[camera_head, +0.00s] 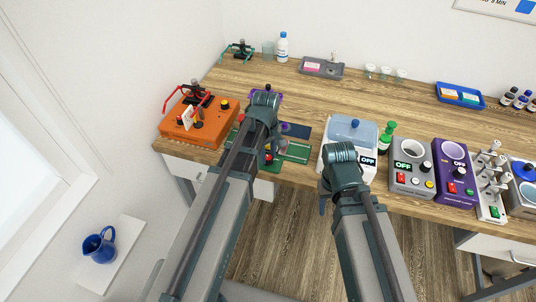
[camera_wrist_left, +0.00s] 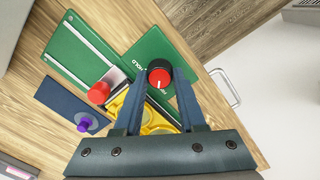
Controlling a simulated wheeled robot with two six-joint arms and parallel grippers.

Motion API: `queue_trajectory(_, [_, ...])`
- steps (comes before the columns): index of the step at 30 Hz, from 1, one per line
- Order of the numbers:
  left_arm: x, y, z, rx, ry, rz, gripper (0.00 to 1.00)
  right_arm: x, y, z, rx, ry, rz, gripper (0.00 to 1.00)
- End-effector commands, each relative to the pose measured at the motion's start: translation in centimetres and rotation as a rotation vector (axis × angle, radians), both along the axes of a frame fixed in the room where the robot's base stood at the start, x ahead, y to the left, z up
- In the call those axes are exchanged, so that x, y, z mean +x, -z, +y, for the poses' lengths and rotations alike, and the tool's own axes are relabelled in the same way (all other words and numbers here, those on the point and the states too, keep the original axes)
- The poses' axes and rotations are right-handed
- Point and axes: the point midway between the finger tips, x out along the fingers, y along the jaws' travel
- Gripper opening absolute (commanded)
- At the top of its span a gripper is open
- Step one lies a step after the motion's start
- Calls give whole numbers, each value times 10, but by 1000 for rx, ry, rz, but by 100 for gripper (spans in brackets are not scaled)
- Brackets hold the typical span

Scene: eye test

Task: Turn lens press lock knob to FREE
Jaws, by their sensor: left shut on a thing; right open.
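The lens press lock knob (camera_wrist_left: 159,77) is dark with a red face and a white mark, on a green plate (camera_wrist_left: 168,52) in the left wrist view. The word HOLD is printed left of it. The white mark points down in that view, toward small lettering I cannot read fully. My left gripper (camera_wrist_left: 160,87) is shut on the knob, one finger on each side. In the head view the press's green base (camera_head: 297,152) is partly hidden behind my left arm. My right gripper (camera_head: 322,205) is mostly hidden by its own arm, in front of the table edge; it is open.
A red knob (camera_wrist_left: 98,93) and yellow parts (camera_wrist_left: 155,122) are beside the lock knob. An orange box (camera_head: 190,132) stands to the left. A white machine (camera_head: 352,130), a grey box (camera_head: 410,181) and a purple box (camera_head: 453,187) stand to the right. The table's middle back is clear.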

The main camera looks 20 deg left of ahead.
Motion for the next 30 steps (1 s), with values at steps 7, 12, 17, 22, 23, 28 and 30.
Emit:
queue_trajectory(7, [0, 0, 0, -1, 2, 1, 47, 0, 0, 0, 0, 0, 0, 50])
queue_trajectory(12, [0, 0, 0, -1, 2, 1, 70, 0, 0, 0, 0, 0, 0, 50])
queue_trajectory(17, [0, 0, 0, 0, 2, 0, 70, 0, 0, 0, 0, 0, 0, 50])
queue_trajectory(22, [0, -2, 0, 0, 2, 0, 70, 0, -2, 0, 0, 0, 0, 50])
queue_trajectory(23, [0, -3, 0, 0, 2, 0, 70, 0, -3, 0, 0, 0, 0, 50])
queue_trajectory(28, [0, -14, 0, 0, 2, 0, 70, 0, -14, 0, 0, 0, 0, 50])
queue_trajectory(30, [-1, -21, 0, 0, 2, 0, 70, 0, -22, 0, 0, 0, 0, 50])
